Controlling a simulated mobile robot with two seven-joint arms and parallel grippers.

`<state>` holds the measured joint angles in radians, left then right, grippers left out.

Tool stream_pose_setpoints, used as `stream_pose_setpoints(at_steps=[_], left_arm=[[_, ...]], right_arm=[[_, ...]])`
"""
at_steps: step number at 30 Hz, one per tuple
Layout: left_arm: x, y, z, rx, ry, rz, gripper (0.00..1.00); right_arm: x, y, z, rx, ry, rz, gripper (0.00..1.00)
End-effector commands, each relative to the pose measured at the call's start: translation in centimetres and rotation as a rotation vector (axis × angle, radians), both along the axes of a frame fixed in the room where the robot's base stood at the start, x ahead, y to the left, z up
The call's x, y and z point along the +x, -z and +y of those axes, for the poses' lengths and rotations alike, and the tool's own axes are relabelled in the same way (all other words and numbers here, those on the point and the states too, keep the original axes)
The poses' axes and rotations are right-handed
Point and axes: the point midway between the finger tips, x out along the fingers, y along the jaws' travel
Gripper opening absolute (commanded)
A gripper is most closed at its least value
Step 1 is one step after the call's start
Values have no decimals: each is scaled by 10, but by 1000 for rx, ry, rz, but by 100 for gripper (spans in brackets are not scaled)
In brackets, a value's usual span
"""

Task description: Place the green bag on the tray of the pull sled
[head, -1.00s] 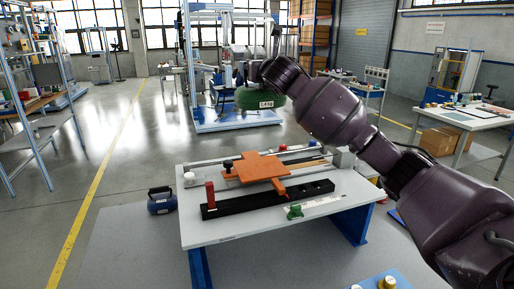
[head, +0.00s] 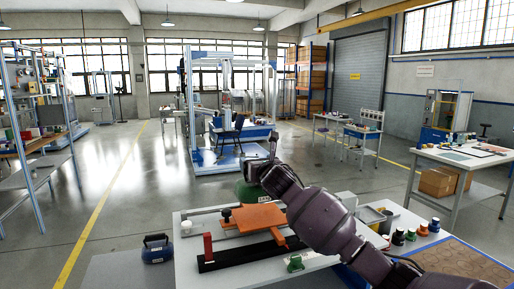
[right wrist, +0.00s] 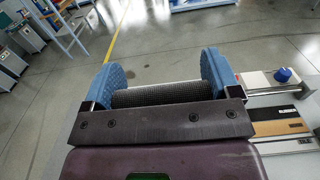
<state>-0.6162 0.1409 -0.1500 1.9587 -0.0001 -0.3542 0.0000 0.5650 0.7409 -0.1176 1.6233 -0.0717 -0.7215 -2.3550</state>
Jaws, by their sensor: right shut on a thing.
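The green bag (head: 248,195) hangs from my right gripper (head: 268,165) in the head view, at the far edge of the orange tray (head: 252,218). Whether it touches the tray I cannot tell. The tray is flat and bare on the pull sled, over a black rail (head: 238,255) with a red grip (head: 208,246). In the right wrist view, my right gripper (right wrist: 160,92) has its blue pads at both ends of a dark ribbed handle; the bag is mostly hidden there. My left gripper is not in view.
The sled stands on a white table (head: 187,271). A small green-handled piece (head: 295,263) lies at its front. Several coloured weights (head: 411,234) stand on the right. A blue knob (right wrist: 282,74) is right of the gripper.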

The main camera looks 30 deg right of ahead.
Motion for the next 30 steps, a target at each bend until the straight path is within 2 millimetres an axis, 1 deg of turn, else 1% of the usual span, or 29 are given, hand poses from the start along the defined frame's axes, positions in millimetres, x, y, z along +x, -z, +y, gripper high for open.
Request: stream_pose_setpoints(at_steps=[4,13,21,30], left_arm=[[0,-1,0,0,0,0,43],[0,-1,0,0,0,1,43],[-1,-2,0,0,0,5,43],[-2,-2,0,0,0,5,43]], right_arm=[[0,12,0,0,-1,-9,9],[0,26,0,-1,-1,-8,9],[0,54,0,1,-1,-8,9],[0,57,0,-3,-2,-11,9]])
